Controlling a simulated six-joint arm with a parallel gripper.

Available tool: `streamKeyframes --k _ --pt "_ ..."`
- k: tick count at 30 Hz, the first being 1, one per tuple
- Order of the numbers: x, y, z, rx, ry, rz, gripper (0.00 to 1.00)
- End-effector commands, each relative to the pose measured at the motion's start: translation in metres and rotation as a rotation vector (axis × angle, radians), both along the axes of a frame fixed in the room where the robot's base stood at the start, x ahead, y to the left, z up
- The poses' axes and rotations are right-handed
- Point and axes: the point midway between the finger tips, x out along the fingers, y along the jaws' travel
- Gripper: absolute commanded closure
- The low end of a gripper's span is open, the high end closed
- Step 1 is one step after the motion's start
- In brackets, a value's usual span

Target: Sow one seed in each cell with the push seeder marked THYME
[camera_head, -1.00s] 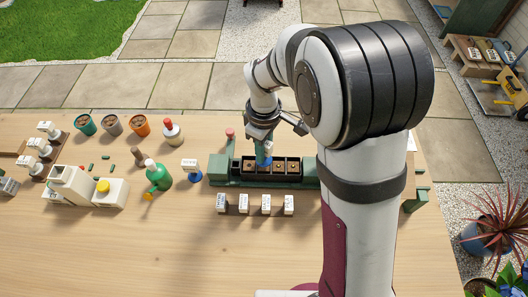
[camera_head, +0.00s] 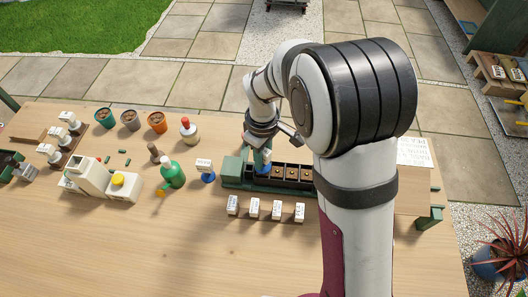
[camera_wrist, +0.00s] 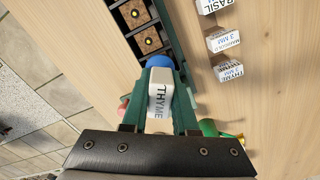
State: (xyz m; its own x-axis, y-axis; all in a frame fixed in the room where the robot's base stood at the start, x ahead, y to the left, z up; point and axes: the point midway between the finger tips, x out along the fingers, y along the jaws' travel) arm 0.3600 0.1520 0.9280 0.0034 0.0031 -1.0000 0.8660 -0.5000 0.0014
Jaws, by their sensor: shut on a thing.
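My gripper (camera_wrist: 158,115) is shut on the white push seeder (camera_wrist: 160,95), whose label reads THYME and whose tip is blue. In the head view my gripper (camera_head: 262,146) holds it over the left end of the dark cell tray (camera_head: 232,183). The blue part (camera_head: 263,168) is at the leftmost cell; I cannot tell whether it touches the soil. Cells to its right are uncovered and hold brown soil. Two of them show in the wrist view, each with a small bright spot, beyond the blue tip. The cell beneath is hidden.
Several white label blocks (camera_head: 254,209) stand in front of the tray. Pots (camera_head: 130,120) are behind. The front table is clear.

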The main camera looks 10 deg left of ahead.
Motion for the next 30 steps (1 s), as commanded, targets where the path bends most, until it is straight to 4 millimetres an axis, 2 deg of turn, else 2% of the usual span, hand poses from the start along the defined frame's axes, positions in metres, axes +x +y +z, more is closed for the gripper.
streamKeyframes --k 30 --pt "-0.0001 -0.0001 -0.0089 -0.001 0.001 0.0 1.0"
